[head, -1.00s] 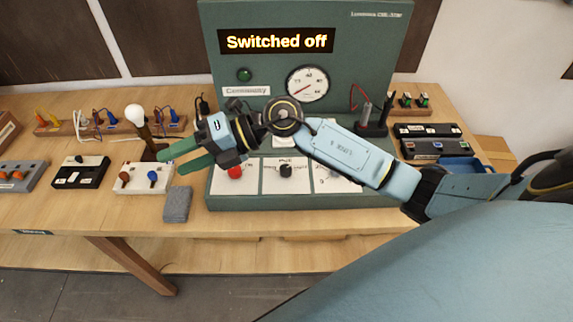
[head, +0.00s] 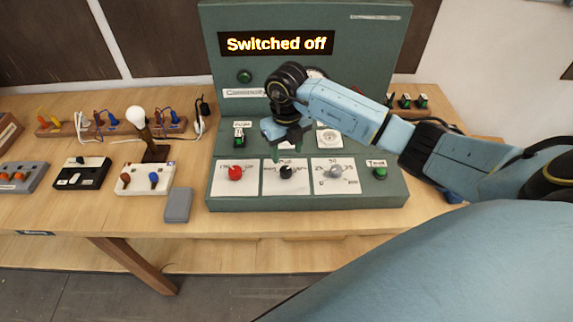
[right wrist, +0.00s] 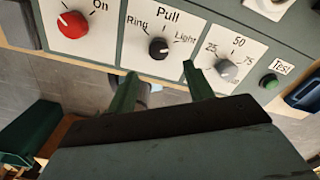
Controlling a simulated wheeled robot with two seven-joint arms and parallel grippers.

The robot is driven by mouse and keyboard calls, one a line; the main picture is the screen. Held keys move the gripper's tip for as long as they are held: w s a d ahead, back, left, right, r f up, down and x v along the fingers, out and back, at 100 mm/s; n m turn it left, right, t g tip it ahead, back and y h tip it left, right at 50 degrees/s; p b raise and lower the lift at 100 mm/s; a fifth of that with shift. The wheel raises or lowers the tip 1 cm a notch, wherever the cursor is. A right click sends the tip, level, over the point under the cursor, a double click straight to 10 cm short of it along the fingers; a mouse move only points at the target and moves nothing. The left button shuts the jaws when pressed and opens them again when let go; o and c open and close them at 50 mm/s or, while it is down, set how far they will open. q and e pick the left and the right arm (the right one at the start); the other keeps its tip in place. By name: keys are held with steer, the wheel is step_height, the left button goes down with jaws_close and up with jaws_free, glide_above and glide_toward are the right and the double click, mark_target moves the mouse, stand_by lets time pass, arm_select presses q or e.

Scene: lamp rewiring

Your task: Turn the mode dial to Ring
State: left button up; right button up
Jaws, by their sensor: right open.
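The mode dial (head: 286,172) is a small black knob on a white card, between a red knob and a grey knob on the green panel. In the right wrist view the dial (right wrist: 158,48) has Ring at its left, Pull above and Light at its right. I cannot tell surely where its pointer stands. My right gripper (head: 290,150) is just behind and above the dial in the head view. Its green fingers (right wrist: 161,85) are open and empty, apart from the dial, which shows beyond and between their tips. My left gripper is not in view.
The red knob (right wrist: 72,25), the grey knob (right wrist: 226,70) and the green Test button (right wrist: 269,81) flank the dial closely. The display (head: 276,43) reads "Switched off". A grey block (head: 177,205) and a lamp bulb (head: 136,117) stand left of the panel.

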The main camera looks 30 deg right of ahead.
mark_target(286, 170)
step_height(286, 170, down, 7)
steer(key=shift+f, duration=0.1)
stand_by(0.3)
steer(key=c, duration=1)
